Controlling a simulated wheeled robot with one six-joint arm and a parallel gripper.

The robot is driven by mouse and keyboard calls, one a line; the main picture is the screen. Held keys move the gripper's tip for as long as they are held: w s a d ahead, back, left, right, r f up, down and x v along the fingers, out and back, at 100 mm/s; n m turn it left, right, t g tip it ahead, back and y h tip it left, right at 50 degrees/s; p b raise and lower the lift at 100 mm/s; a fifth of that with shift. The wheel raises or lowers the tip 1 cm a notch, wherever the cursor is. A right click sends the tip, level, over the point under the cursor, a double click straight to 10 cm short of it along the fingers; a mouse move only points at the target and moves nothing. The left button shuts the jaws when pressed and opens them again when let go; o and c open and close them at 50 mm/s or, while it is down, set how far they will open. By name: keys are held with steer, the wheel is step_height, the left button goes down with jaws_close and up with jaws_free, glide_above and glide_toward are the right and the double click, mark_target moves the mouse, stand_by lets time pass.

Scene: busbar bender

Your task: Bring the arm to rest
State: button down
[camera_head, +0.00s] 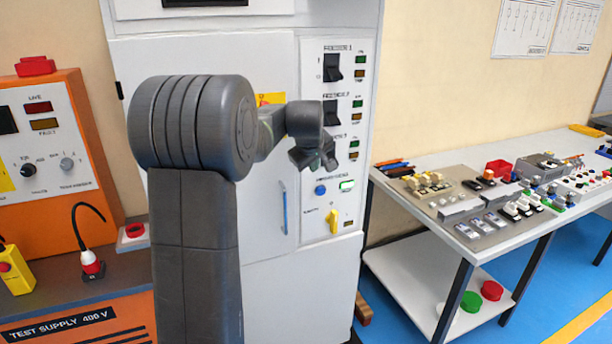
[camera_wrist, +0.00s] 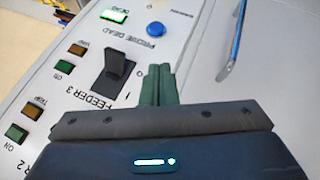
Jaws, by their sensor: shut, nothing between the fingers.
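My gripper (camera_head: 326,160) is in front of the white cabinet (camera_head: 270,210), close to its control panel (camera_head: 338,70). In the wrist view the fingers of my gripper (camera_wrist: 158,84) are pressed together and hold nothing. They point over the panel between the black FEEDER 3 switch (camera_wrist: 115,72) and the blue handle (camera_wrist: 237,36). A blue button (camera_wrist: 155,29) and a green lit indicator (camera_wrist: 114,16) lie beyond the fingertips. I cannot tell how far the fingertips are from the panel. In the head view my arm partly hides the cabinet front.
An orange test supply (camera_head: 62,150) stands at the left, with a yellow device (camera_head: 15,270) and a cable plug before it. A white table (camera_head: 400,178) bearing many small parts stands at the right. Blue floor (camera_head: 570,262) shows beyond the table legs.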

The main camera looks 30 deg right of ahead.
steer(key=s+r, duration=0.1)
steer(key=s+d+r, duration=0.1)
steer(key=s+r, duration=0.1)
steer(key=r, duration=0.1)
steer(key=shift+d, duration=0.3)
steer(key=shift+w+f, duration=0.1)
steer(key=shift+f, duration=0.05)
